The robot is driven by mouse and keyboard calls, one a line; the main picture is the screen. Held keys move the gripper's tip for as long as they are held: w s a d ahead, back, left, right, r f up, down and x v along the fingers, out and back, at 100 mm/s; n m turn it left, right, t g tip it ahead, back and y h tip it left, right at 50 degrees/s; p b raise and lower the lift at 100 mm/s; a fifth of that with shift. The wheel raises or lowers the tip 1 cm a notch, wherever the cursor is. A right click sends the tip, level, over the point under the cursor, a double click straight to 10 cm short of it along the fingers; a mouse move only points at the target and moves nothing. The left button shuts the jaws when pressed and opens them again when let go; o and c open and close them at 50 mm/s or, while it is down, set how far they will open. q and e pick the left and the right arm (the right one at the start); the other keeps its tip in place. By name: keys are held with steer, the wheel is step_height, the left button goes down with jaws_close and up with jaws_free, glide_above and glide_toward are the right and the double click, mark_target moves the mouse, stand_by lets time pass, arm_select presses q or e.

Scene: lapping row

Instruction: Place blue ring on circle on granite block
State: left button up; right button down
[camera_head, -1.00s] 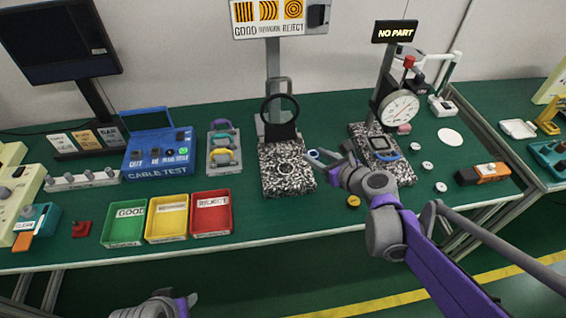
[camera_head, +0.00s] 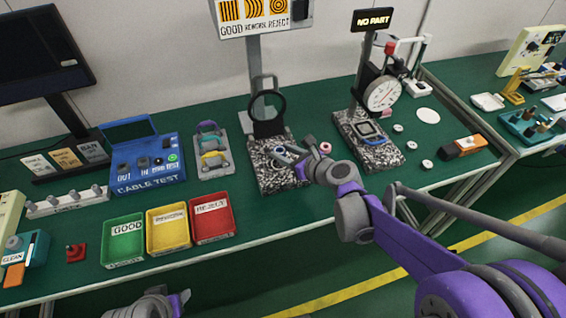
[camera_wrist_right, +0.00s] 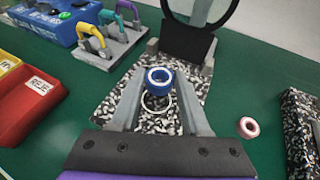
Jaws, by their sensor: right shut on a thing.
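A small blue ring (camera_wrist_right: 160,77) with a pale centre is held between the fingertips of my right gripper (camera_wrist_right: 157,84). In the head view the right gripper (camera_head: 290,157) is over the speckled granite block (camera_head: 272,180) under the magnifier. In the wrist view a white circle outline (camera_wrist_right: 157,104) shows on the speckled top of this granite block (camera_wrist_right: 190,92), just below the ring in the picture. I cannot tell whether the ring touches the block. My left gripper (camera_head: 160,303) is at the bottom edge of the head view, its jaws unclear.
A magnifier (camera_head: 267,106) stands at the block's back. A pink ring (camera_head: 325,147) lies right of the block. A second granite block (camera_head: 385,157) carries a dial gauge (camera_head: 383,94). Green, yellow and red trays (camera_head: 213,217) stand left. Green table is clear in front.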

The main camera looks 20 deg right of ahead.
steer(key=shift+f+b, duration=0.45)
steer(key=shift+f, duration=1.55)
steer(key=shift+f, duration=0.1)
steer(key=shift+c, duration=1.9)
jaws_free()
